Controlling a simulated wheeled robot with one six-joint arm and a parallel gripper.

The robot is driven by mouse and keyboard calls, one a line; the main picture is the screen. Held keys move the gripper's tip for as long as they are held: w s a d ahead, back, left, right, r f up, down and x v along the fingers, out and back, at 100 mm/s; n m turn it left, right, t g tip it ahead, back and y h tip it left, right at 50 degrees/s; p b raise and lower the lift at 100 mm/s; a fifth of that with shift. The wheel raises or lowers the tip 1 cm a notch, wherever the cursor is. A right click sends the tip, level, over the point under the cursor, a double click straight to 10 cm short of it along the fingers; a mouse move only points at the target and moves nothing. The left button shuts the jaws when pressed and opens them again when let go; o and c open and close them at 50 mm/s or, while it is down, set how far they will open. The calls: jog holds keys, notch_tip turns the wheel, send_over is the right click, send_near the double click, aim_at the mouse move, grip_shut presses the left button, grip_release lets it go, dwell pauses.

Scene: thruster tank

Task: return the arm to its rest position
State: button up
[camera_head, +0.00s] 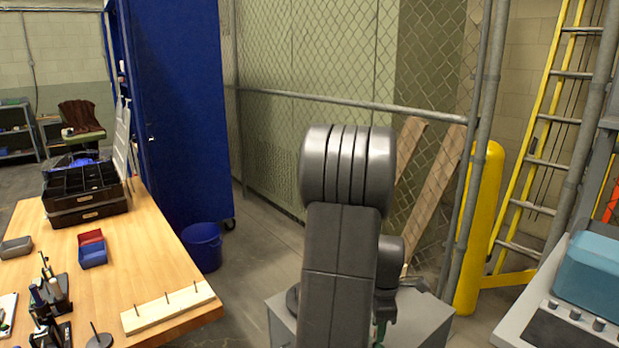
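My arm stands in the middle of the camera_head view, with a thick grey upper link that rises to a large rounded joint. A smaller wrist part hangs behind the link on its right. The far end of the arm is mostly hidden behind that link, so the fingertips cannot be made out. A small green patch shows low beside the wrist, too small to identify. Whether my gripper holds anything cannot be seen.
A wooden workbench (140,255) with a black toolbox (85,205), small bins and a pegged wooden strip (167,307) stands left. A blue bucket (203,246) is on the floor. A chain-link fence (300,60), yellow post (480,230) and ladder (545,130) stand behind and right.

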notch_tip(320, 180, up, 12)
notch_tip(320, 180, down, 14)
jog(key=shift+r, duration=0.15)
jog(key=shift+d+r+m, duration=0.1)
jog(key=shift+r+m, duration=0.05)
jog(key=shift+m, duration=0.25)
jog(key=m, duration=0.2)
jog(key=s+m, duration=0.1)
jog(key=m, duration=0.1)
jog(key=shift+s+d+b, duration=0.1)
jog(key=shift+d+b, duration=0.15)
jog(key=shift+b, duration=0.05)
jog(key=m, duration=0.3)
jog(key=s+m, duration=0.1)
jog(key=m, duration=0.2)
jog(key=shift+s, duration=0.2)
jog(key=m, duration=0.1)
jog(key=s+m, duration=0.1)
jog(key=m, duration=0.1)
jog(key=m+b, duration=0.1)
jog(key=m, duration=0.1)
jog(key=shift+s+a, duration=0.15)
jog(key=shift+a, duration=0.1)
jog(key=shift+s+a+m+b, duration=0.15)
jog(key=shift+s+a+m, duration=0.05)
jog(key=shift+m, duration=1)
jog(key=shift+s+a+m+b, duration=0.15)
jog(key=shift+s+a+m, duration=0.05)
jog(key=shift+m, duration=1)
jog(key=shift+r, duration=0.1)
